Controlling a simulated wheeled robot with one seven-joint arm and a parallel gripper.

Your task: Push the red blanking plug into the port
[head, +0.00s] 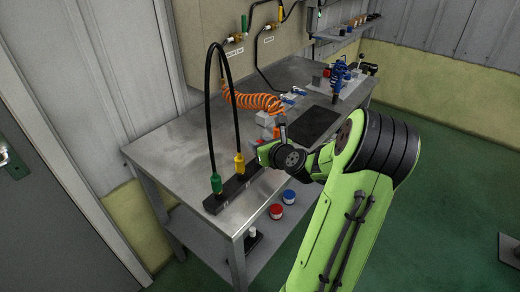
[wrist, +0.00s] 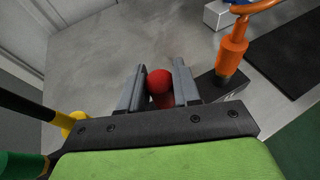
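The red blanking plug (wrist: 159,81) shows as a rounded red head between the two fingers of my gripper (wrist: 159,86) in the wrist view. The fingers lie close on both sides of it. In the head view my gripper (head: 264,153) is over the far part of the black port block (head: 229,190) on the bench, and the plug cannot be made out. The block's far end shows in the wrist view (wrist: 217,84). The port under the plug is hidden by my gripper, so I cannot tell how deep the plug sits.
A green connector (head: 216,183) and a yellow connector (head: 239,163) stand in the block with a black hose looping between them. An orange connector (wrist: 232,53) stands right of my gripper. A black mat (head: 314,124) lies beyond. Bare bench (head: 180,150) lies left.

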